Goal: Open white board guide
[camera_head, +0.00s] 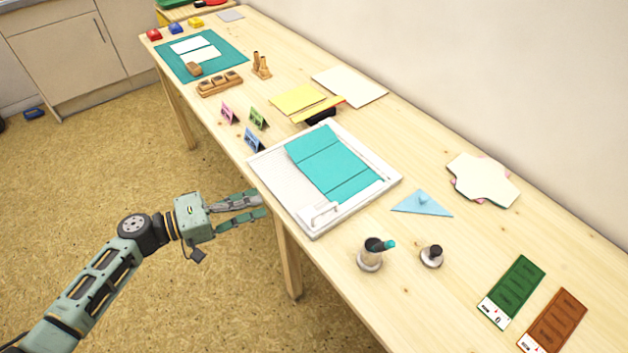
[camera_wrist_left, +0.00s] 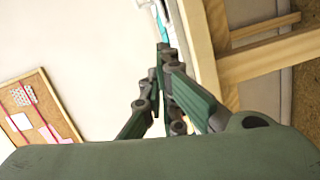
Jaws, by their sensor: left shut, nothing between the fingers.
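A white board (camera_head: 270,179) lies flat on the wooden table with a teal sheet in panels (camera_head: 333,160) on it. Its white guide, with a handle-like bar (camera_head: 321,215), is at the near corner of the board. My left gripper (camera_head: 262,205) is shut and empty, just off the table's front edge beside the board's near left side, apart from it. In the left wrist view its fingers (camera_wrist_left: 162,62) are close together near the table edge, and a sliver of teal and white shows past them. My right gripper is in neither view.
The long wooden table (camera_head: 450,240) has a front edge beside my left gripper. A grey pot with a teal-tipped tool (camera_head: 370,258) and a small dark-knobbed stamp (camera_head: 432,255) stand right of the board. Small folded cards (camera_head: 254,139) stand left of it.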

